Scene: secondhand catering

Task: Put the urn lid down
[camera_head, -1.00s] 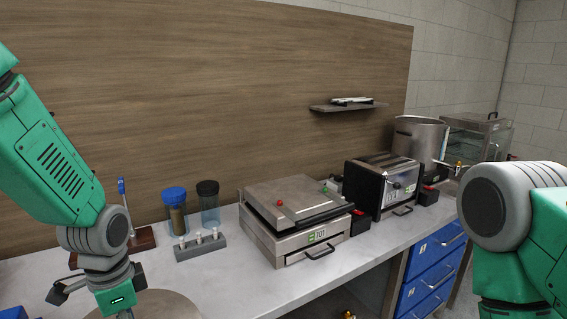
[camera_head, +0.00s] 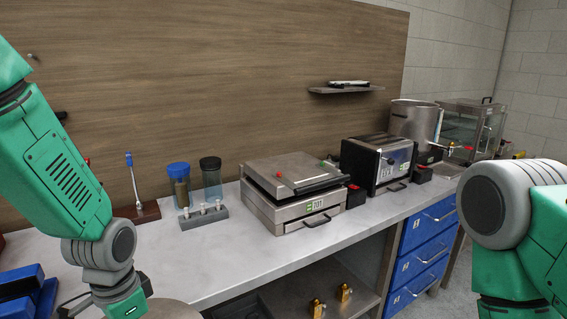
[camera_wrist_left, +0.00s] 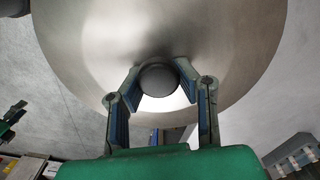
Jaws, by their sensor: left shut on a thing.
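The urn lid is a round grey metal disc (camera_head: 168,309) at the bottom edge of the head view, mostly cut off. In the left wrist view the lid (camera_wrist_left: 235,45) fills the upper middle, with its round black knob (camera_wrist_left: 158,80) between my fingers. My left gripper (camera_wrist_left: 158,74) is shut on the knob. In the head view the lid lies over the counter's front part; I cannot tell whether it touches the counter. The steel urn (camera_head: 412,122) with a tap stands at the back right, its top uncovered. My right gripper is out of view.
On the counter (camera_head: 255,262) stand a press grill (camera_head: 292,205), a black toaster (camera_head: 375,165), two lidded jars and a small rack (camera_head: 203,217). A blue object (camera_head: 25,292) is at the left. Bare counter lies before the rack. Brass fittings sit on the shelf below.

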